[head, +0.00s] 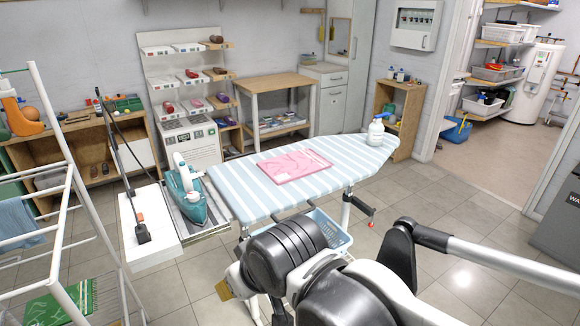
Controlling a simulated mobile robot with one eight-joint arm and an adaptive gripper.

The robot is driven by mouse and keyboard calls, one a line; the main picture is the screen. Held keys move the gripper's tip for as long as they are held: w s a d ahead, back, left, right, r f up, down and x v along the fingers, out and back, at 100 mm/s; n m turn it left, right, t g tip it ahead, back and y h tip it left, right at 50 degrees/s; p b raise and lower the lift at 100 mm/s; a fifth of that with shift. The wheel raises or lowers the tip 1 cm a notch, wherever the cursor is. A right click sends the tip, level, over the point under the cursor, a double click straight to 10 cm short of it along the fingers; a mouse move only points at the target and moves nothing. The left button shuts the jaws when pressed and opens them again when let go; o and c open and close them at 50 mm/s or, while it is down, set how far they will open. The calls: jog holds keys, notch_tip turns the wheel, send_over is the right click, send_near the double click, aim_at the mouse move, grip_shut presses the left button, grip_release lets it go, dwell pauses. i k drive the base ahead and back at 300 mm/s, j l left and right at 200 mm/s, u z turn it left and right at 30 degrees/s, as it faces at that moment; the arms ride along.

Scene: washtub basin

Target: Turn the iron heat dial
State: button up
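A teal and white iron (188,194) sits on a grey metal rest at the left end of the ironing board (228,194). Its heat dial is too small to make out. The board has a blue and white striped cover. My arm fills the bottom centre and right of the head view, in front of the board and to the right of the iron. I cannot make out my gripper's fingertips, and nothing of mine touches the iron.
A folded pink cloth (291,166) and a white spray bottle (376,132) are on the board. A white panel (150,216) with a black and orange tool on it adjoins the iron rest. A white drying rack (66,150) stands at the left. Tiled floor is open at the right.

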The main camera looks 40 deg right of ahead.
aim_at(193, 197)
jog(key=i+l+z, duration=0.6)
jog(key=z, duration=0.15)
jog(key=i+j+u, duration=0.1)
jog(key=j+u, duration=0.15)
jog(key=j, duration=0.15)
jog(key=i+j+u, duration=0.1)
jog(key=j+u, duration=0.15)
jog(key=j, duration=0.2)
